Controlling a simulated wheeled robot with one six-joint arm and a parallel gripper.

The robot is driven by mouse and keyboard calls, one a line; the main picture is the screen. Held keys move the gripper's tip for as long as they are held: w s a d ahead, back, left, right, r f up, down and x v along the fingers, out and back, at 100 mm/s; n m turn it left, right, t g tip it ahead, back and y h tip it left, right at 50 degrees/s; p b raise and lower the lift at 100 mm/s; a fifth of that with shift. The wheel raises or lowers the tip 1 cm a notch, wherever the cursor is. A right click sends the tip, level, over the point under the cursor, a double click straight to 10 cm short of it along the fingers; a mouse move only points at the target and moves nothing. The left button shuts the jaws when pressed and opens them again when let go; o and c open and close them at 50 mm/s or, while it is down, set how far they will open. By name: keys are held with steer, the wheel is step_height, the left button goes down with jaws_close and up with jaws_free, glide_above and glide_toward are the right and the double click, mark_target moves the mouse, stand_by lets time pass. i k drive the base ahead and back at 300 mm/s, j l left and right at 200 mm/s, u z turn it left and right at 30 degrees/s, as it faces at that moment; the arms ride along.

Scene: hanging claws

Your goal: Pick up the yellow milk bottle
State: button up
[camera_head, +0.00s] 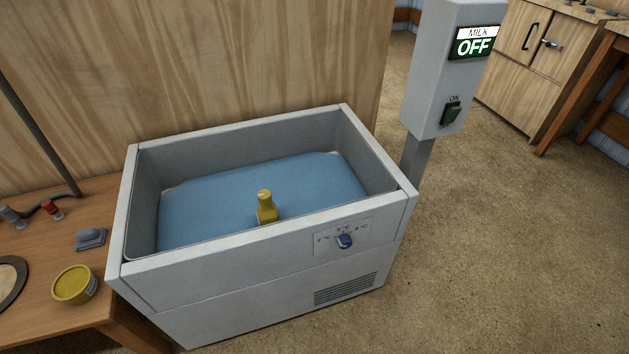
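The yellow milk bottle (266,207) stands upright inside an open-topped grey cooler box (262,268), close to its front wall. Its lower part is hidden by that wall. A blue surface (300,181) fills the inside of the box around the bottle. My gripper is not in view.
A wooden table (32,248) on the left holds a yellow tub (75,285), a grey block (90,239) and small clamps. A grey post box (449,75) reading "MILK OFF" stands right of the cooler. A wooden panel (200,65) rises behind. The floor at right is clear.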

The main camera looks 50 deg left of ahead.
mark_target(267, 214)
steer(key=u, duration=1.15)
steer(key=j+u, duration=0.3)
steer(key=j, duration=0.15)
steer(key=i+j+u, duration=0.1)
steer(key=j+u, duration=0.2)
steer(key=j, duration=0.15)
